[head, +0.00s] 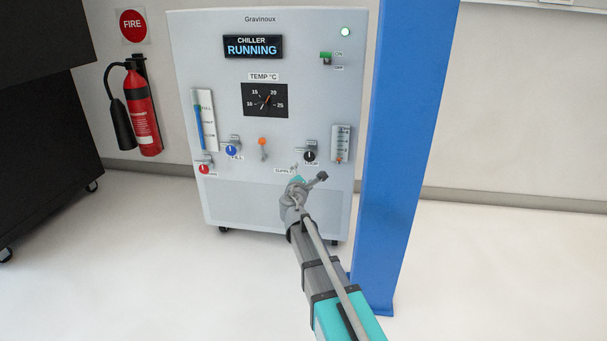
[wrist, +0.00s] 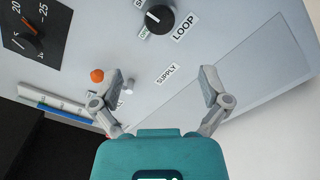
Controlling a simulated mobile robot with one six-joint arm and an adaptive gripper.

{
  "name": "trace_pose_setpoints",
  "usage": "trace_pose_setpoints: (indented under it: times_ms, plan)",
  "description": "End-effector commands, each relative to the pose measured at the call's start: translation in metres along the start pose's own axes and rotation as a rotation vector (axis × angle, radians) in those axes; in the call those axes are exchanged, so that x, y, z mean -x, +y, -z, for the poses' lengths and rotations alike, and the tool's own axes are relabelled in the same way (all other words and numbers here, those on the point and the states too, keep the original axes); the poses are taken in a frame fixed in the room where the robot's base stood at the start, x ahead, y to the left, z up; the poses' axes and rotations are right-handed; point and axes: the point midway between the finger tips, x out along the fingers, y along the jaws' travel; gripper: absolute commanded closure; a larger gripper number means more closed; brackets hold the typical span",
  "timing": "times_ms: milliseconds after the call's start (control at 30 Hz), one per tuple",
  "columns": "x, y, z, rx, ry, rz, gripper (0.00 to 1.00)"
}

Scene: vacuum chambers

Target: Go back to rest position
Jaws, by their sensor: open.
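My gripper (wrist: 163,84) is open, with its two grey fingers spread and nothing between them. In the wrist view it faces the pale front panel of the chiller, with the SUPPLY label (wrist: 166,73) showing between the fingers. In the head view my gripper (head: 307,184) is in front of the chiller's (head: 270,205) lower right part, below the black LOOP knob (head: 309,156). The LOOP knob also shows in the wrist view (wrist: 160,18), apart from the fingers. I cannot tell the exact gap between fingertips and panel. My arm reaches up from the bottom of the head view.
A blue post (head: 405,130) stands close to the right of my arm. The orange-tipped lever (head: 262,142) and the blue FILL knob (head: 231,150) are left of my gripper. A fire extinguisher (head: 142,110) hangs at left. The floor in front is clear.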

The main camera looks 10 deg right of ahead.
Motion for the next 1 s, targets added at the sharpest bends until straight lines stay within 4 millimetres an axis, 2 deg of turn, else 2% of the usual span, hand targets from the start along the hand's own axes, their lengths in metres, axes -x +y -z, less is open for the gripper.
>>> trace_pose_setpoints:
  times_ms: [267,367,567,800,1000]
  plan:
    - [0.002,-0.002,-0.006,-0.026,-0.007,0.017,0.04]
    - [0.006,-0.006,-0.016,-0.079,-0.021,0.052,0.04]
    - [0.024,-0.027,-0.051,-0.294,-0.080,0.201,0.04]
    - [0.065,-0.067,-0.090,-0.645,-0.180,0.477,0.04]
    - [0.113,-0.094,-0.107,-0.913,-0.267,0.736,0.04]
